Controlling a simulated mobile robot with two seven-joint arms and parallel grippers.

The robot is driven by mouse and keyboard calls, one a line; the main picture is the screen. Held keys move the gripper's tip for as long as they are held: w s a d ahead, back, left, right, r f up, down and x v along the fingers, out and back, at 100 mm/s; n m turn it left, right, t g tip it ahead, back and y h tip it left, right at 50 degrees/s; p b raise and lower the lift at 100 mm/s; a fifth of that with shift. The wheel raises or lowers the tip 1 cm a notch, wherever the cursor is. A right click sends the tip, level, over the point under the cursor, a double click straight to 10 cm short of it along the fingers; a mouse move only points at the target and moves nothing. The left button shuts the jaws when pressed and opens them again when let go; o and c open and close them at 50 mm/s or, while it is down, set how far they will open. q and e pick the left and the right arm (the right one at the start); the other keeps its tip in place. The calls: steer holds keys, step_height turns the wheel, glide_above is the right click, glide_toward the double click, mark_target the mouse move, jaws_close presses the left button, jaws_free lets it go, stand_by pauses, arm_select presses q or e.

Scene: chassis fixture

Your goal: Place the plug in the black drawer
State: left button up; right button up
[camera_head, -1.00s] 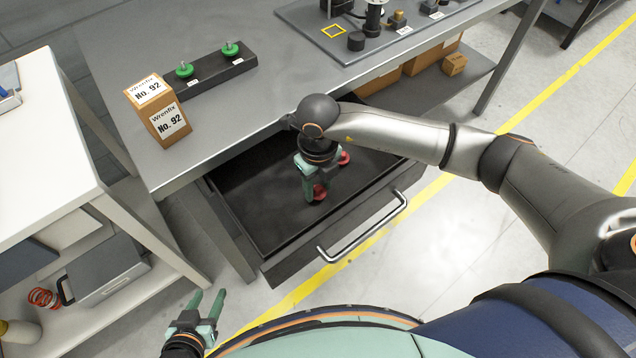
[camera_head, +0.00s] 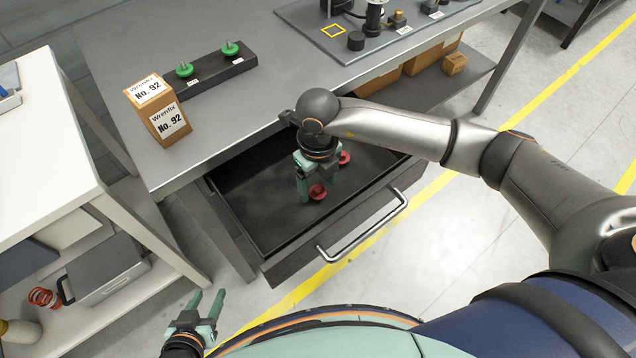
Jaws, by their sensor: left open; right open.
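The black drawer (camera_head: 262,218) is pulled open under the grey workbench. Two red plugs lie inside it: one red plug (camera_head: 318,192) near the middle, and another red plug (camera_head: 345,157) farther back and right, partly hidden by my gripper. My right gripper (camera_head: 317,190) points down over the drawer, open and empty, with its fingers close above and beside the nearer plug. I cannot tell whether a finger touches it. My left gripper (camera_head: 209,304) is open and empty, low in front of the drawer at the bottom left.
On the bench stand a cardboard box (camera_head: 158,112) labelled No. 92 and a black block (camera_head: 212,70) with two green knobs. A grey fixture board (camera_head: 310,25) lies at the back. A silver handle (camera_head: 362,232) sticks out from the drawer front. A white shelf unit stands at left.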

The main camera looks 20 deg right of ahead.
mark_target(317, 189)
step_height(317, 189, up, 11)
stand_by(0.3)
steer(key=shift+a, duration=0.1)
